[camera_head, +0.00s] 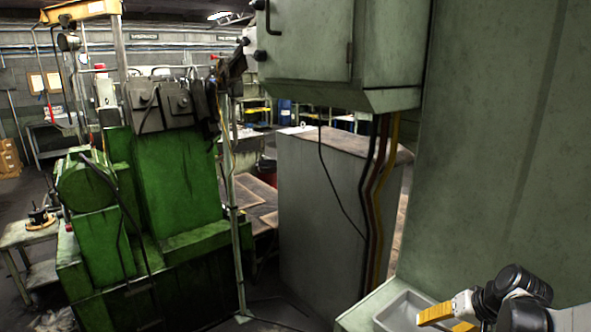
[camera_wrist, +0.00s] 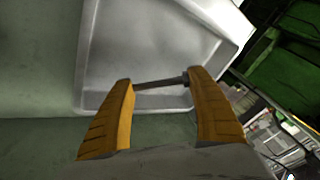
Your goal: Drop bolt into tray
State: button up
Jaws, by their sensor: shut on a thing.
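A grey metal tray (camera_head: 396,312) sits on a pale green ledge at the lower right of the head view. It also shows in the wrist view (camera_wrist: 88,60), where its open inside faces me. My gripper (camera_head: 447,318) has yellow fingers and is at the tray's right side in the head view. In the wrist view my gripper (camera_wrist: 161,84) is shut on a thin dark bolt (camera_wrist: 160,84), held crosswise between the fingertips. The bolt appears in front of the tray's near part. Its height above the tray floor cannot be told. The bolt is hidden in the head view.
A tall green-grey cabinet wall (camera_head: 490,130) rises behind the tray. A hanging control cabinet (camera_head: 310,50) with cables is above centre. A green machine (camera_head: 175,180) stands at the left. The pale green ledge (camera_wrist: 40,85) beside the tray is bare.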

jog(key=o, duration=1.1)
jog(key=v, duration=1.2)
